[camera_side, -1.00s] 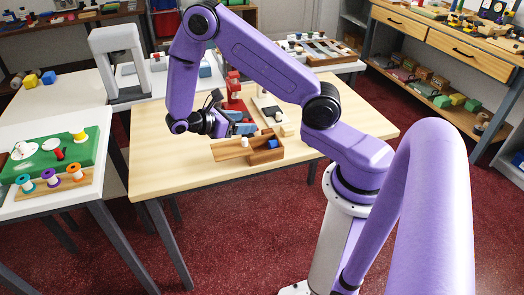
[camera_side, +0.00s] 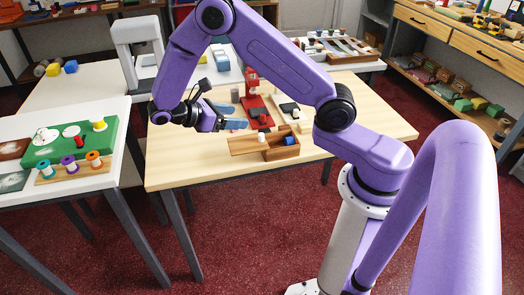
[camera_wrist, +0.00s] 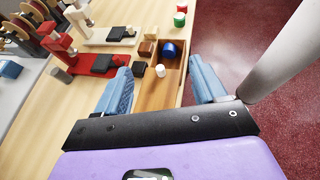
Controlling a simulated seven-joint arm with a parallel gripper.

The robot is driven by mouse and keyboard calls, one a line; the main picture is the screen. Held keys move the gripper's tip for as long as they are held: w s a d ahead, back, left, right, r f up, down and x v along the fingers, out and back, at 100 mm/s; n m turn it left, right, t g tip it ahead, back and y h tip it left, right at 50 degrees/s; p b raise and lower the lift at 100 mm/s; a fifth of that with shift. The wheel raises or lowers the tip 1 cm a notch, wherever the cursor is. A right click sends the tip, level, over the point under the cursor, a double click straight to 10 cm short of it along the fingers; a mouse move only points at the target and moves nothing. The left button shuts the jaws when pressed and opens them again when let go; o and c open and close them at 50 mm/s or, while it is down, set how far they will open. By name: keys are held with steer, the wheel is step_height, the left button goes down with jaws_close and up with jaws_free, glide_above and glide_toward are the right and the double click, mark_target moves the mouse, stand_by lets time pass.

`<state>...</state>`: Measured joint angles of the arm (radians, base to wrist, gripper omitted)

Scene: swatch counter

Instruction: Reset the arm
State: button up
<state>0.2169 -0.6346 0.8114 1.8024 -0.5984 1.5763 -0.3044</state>
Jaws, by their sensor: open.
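My gripper (camera_side: 232,116) hangs over the wooden table (camera_side: 190,165), left of a wooden box (camera_side: 283,152) in the side view. Its two blue fingers are apart with nothing held between them, as the wrist view also shows (camera_wrist: 158,68). In the wrist view the box (camera_wrist: 157,97) lies below and beyond the fingers. A blue cylinder (camera_wrist: 169,49) lies inside its far end.
A red stand (camera_side: 252,85) with a dark block stands behind the box. A white table (camera_side: 120,115) at left holds a green board (camera_side: 65,148) and several spools.

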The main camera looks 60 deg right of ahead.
steer(key=s+a+r+t+y, duration=0.2)
steer(key=s+y, duration=0.2)
steer(key=s, duration=0.4)
steer(key=s+a+r+t+y, duration=0.2)
steer(key=s+a+y, duration=0.1)
steer(key=s, duration=0.5)
steer(key=s+a+r+t+y, duration=0.2)
steer(key=s+a+r+y, duration=0.1)
steer(key=s+y, duration=0.2)
steer(key=s, duration=0.2)
steer(key=shift+s+a, duration=0.2)
steer(key=shift+s, duration=0.2)
